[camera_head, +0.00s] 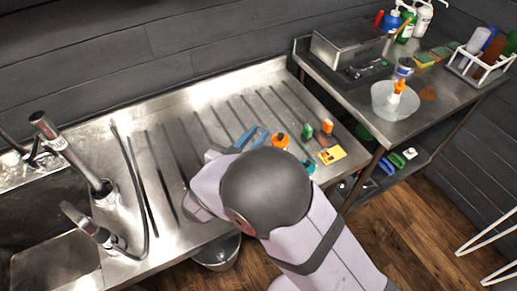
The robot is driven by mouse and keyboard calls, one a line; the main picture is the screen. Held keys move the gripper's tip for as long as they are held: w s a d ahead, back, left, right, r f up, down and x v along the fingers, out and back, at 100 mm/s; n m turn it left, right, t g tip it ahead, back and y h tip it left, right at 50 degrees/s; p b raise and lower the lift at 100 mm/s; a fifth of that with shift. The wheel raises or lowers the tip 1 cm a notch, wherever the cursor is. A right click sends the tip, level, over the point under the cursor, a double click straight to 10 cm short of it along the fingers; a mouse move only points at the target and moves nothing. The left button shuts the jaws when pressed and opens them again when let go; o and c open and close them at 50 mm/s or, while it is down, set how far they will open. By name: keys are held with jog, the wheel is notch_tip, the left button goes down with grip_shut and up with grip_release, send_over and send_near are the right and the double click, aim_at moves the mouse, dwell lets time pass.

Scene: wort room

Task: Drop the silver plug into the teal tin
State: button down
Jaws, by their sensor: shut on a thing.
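A teal thing (308,166), likely the teal tin, shows at the right edge of my arm on the ribbed steel drainboard (150,112). My arm covers part of it, and its inside cannot be seen. My arm reaches over the drainboard from the lower right, and its dark joint blocks the view of the middle. My gripper is hidden behind the arm, so its fingertips do not show. I cannot make out the silver plug anywhere.
A blue item (250,137), an orange item (281,141), small green and orange pieces (326,127) and a yellow card (332,155) lie near my arm. The sink and taps (75,160) are left. A cluttered side table (345,98) stands right. The drainboard's left part is clear.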

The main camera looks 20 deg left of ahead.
jog(key=shift+w+f+b, duration=0.1)
jog(key=shift+f+b, duration=2.85)
jog(key=c, duration=1.6)
grip_release()
jog(key=shift+o, duration=0.2)
jog(key=b+v, duration=0.1)
jog(key=v, duration=0.6)
jog(key=shift+a, duration=0.1)
